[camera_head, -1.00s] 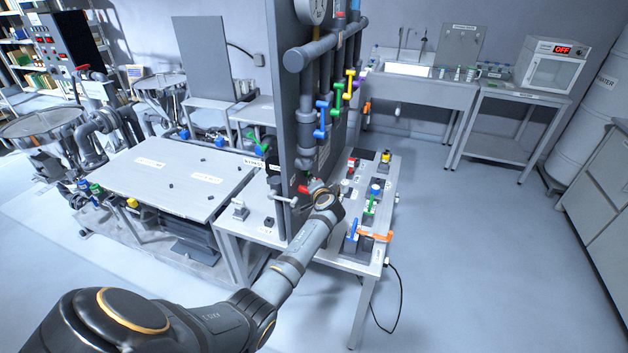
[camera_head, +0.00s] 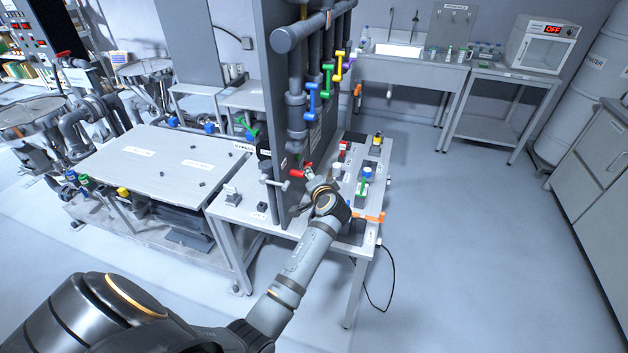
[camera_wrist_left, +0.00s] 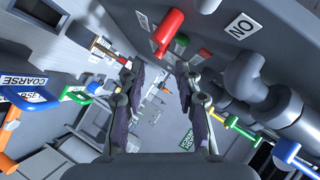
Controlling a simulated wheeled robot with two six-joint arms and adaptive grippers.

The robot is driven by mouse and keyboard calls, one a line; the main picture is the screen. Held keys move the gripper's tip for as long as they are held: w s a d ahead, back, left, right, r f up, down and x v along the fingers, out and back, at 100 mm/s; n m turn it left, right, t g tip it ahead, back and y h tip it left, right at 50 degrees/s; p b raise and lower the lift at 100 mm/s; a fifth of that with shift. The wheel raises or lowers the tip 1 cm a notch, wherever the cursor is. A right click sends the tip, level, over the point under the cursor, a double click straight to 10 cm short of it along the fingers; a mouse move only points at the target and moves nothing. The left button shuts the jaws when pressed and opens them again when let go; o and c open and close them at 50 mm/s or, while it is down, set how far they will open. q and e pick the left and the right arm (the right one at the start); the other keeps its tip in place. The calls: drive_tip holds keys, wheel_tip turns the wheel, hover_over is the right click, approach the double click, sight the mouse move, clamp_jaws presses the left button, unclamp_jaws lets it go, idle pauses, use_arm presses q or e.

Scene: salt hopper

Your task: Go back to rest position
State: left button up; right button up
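My left arm reaches in from the lower left of the head view. Its gripper (camera_head: 312,180) is beside the dark upright panel (camera_head: 275,120), above the small valve table, and partly hidden by the wrist. In the left wrist view the two fingers of the gripper (camera_wrist_left: 160,72) are spread apart, with nothing between them. A red lever handle (camera_wrist_left: 168,30) is beyond the fingertips there, apart from them. In the head view a red handle (camera_head: 303,172) is close to the gripper; contact cannot be told. My right gripper is not in view.
Pipes with blue, green and yellow valve handles (camera_head: 312,100) hang along the panel. Colored switches and an orange lever (camera_head: 368,217) stand on the table near my wrist. A flat metal platform (camera_head: 150,165) lies left. The floor (camera_head: 460,260) at right is clear.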

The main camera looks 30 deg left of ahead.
use_arm(q)
drive_tip(key=shift+v, duration=1)
drive_tip(key=s+f+n+g+h, duration=0.2)
drive_tip(key=s+f+g+h, duration=0.1)
drive_tip(key=s+f, duration=0.65)
drive_tip(key=s+d+f+g+h, duration=0.1)
drive_tip(key=s+d+g+h, duration=0.3)
drive_tip(key=s, duration=0.6)
drive_tip(key=s+d+f+t+h, duration=0.1)
drive_tip(key=s+d+h, duration=0.1)
drive_tip(key=s+d, duration=0.6)
drive_tip(key=s+a+f+g, duration=0.1)
drive_tip(key=s+a+f, duration=0.1)
drive_tip(key=f, duration=1.2)
drive_tip(key=s+a+f+g, duration=0.1)
drive_tip(key=s+a+f, duration=0.15)
drive_tip(key=f, duration=1.05)
drive_tip(key=s+a+f+n+b, duration=0.1)
drive_tip(key=s+f, duration=1.5)
drive_tip(key=s, duration=0.2)
drive_tip(key=shift+a+g, duration=0.2)
drive_tip(key=shift+g, duration=0.1)
